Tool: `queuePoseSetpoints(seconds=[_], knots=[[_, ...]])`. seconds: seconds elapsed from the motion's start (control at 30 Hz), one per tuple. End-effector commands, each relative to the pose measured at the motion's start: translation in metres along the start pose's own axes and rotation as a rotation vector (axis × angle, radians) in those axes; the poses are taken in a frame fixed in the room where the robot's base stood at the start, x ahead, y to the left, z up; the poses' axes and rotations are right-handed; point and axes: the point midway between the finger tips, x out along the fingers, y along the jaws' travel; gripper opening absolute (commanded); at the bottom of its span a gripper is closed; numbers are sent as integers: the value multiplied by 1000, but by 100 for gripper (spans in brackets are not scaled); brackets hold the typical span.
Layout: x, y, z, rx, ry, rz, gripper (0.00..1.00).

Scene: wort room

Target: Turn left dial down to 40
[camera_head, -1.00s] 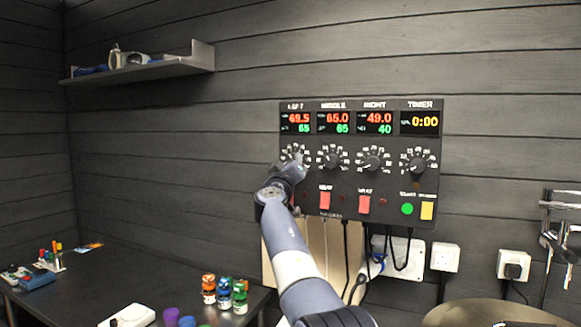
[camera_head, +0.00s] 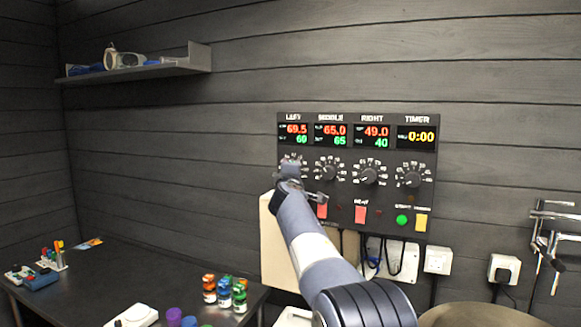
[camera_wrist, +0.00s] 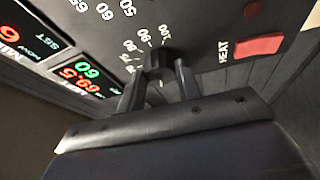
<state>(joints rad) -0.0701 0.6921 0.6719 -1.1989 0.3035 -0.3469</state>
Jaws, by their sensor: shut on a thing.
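The control panel (camera_head: 440,150) hangs on the dark wall, with dials under the LEFT, MIDDLE, RIGHT and TIMER displays. The LEFT display (camera_head: 293,134) reads 69.5 in red and 60 in green. It also shows, tilted, in the wrist view (camera_wrist: 82,75). My gripper (camera_head: 290,168) is at the left dial and hides most of it in the head view. In the wrist view my gripper (camera_wrist: 158,82) is shut on the left dial (camera_wrist: 158,62), a dark knob with a ring of white numbers around it. Its pointer cannot be read clearly.
The middle dial (camera_head: 329,172) is just right of my gripper. Red switches, one of them a heat switch (camera_wrist: 258,46), sit below the dials. A black table (camera_head: 130,270) with small bottles (camera_head: 224,292) is at lower left. A shelf (camera_head: 140,70) hangs at upper left.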

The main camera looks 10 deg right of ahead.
Motion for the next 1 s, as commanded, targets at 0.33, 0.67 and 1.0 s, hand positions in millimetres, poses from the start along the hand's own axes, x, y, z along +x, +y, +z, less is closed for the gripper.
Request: queuePoseSetpoints(seconds=[0.33,0.67,1.0], knots=[[0,3,0,-208,13,-85,10],[0,6,0,-416,26,-166,10],[1,8,-1,-632,41,-251,10]])
